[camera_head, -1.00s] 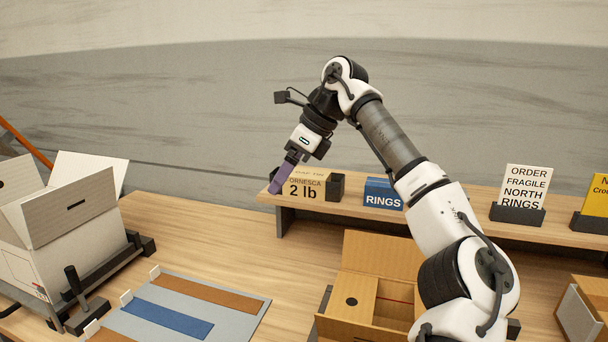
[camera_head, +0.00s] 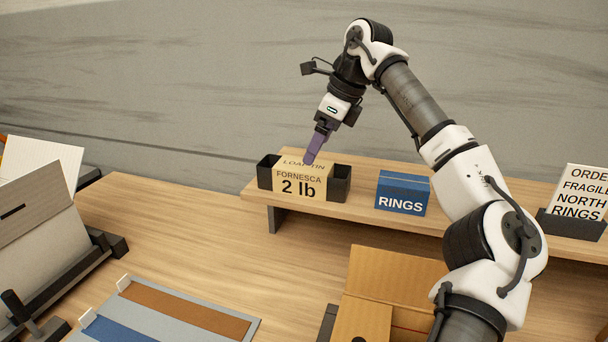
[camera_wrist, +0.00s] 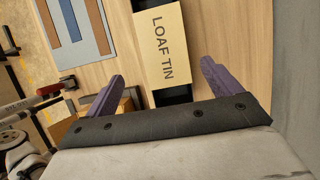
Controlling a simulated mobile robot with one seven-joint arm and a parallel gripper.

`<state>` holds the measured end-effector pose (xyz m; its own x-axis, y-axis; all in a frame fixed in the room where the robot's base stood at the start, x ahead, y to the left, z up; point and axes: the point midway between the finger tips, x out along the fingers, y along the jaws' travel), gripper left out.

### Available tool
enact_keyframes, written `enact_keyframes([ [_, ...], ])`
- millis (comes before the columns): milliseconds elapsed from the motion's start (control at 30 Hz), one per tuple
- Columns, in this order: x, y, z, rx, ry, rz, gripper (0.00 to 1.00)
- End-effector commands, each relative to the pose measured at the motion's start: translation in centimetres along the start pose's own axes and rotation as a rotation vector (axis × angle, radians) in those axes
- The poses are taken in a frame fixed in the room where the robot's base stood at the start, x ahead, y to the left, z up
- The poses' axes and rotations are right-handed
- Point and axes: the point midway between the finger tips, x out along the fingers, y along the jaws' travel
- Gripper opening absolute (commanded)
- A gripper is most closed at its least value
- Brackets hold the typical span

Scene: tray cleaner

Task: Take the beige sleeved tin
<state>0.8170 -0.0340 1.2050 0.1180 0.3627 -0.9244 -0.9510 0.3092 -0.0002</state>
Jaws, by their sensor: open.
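The beige sleeved tin (camera_head: 300,182) stands on the raised wooden shelf, labelled "LOAF TIN", "FORNESCA" and "2 lb" and held between black end blocks. Its beige top also shows in the wrist view (camera_wrist: 161,45), with the lettering running lengthwise. My gripper (camera_head: 309,160) hangs above the tin, near its top right part in the head view. In the wrist view the two purple fingers (camera_wrist: 160,78) are spread apart, with the tin lying between and beyond them. Nothing is between the fingertips. Whether a finger touches the tin cannot be told.
A blue RINGS box (camera_head: 402,194) stands on the shelf (camera_head: 360,208) right of the tin. A sign card (camera_head: 580,192) stands farther right. An open cardboard box (camera_head: 398,268) sits in front below. A grey mat with coloured strips (camera_head: 236,328) lies front left; bare tabletop lies between.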

Motion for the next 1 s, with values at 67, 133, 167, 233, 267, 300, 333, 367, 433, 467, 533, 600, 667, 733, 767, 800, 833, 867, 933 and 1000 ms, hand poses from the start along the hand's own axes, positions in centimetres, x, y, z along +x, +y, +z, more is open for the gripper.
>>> enact_keyframes([
  [67, 1.4, 0.0, 0.0, -0.001, -0.001, 0.002, 0.9],
  [133, 2.4, 0.0, 0.0, -0.001, -0.001, 0.001, 0.9],
  [167, 2.7, 0.0, 0.0, -0.001, -0.001, 0.001, 0.9],
  [233, 3.2, 0.0, 0.1, 0.0, -0.002, 0.0, 0.9],
  [267, 3.4, 0.0, 0.1, 0.0, -0.002, 0.0, 0.9],
  [300, 3.6, 0.0, 0.1, 0.0, -0.001, 0.0, 0.9],
  [333, 3.7, -0.1, 0.1, 0.0, -0.001, 0.001, 0.9],
  [367, 4.0, -0.1, 0.1, 0.0, -0.001, 0.002, 0.9],
  [433, 4.8, -0.3, 0.3, -0.001, -0.002, 0.002, 0.9],
  [467, 5.2, -0.3, 0.4, -0.001, -0.003, 0.003, 0.9],
  [533, 6.2, -0.6, 0.6, -0.001, -0.002, 0.003, 0.9],
  [600, 7.4, -0.6, 0.5, -0.001, -0.002, 0.003, 0.9],
  [667, 8.1, -0.6, 0.5, -0.002, -0.002, 0.002, 0.9],
  [733, 8.5, -0.6, 0.5, -0.001, -0.003, 0.0, 0.9],
  [767, 8.6, -0.6, 0.5, -0.001, -0.003, 0.0, 0.9],
  [800, 8.7, -0.6, 0.4, -0.001, -0.003, -0.001, 0.9],
  [833, 8.8, -0.6, 0.4, -0.001, -0.003, -0.001, 0.9],
  [867, 8.8, -0.6, 0.4, -0.001, -0.003, -0.001, 0.9],
  [933, 8.8, -0.6, 0.4, -0.001, -0.002, -0.001, 0.9],
  [1000, 8.8, -0.6, 0.4, -0.001, -0.002, -0.001, 0.86],
])
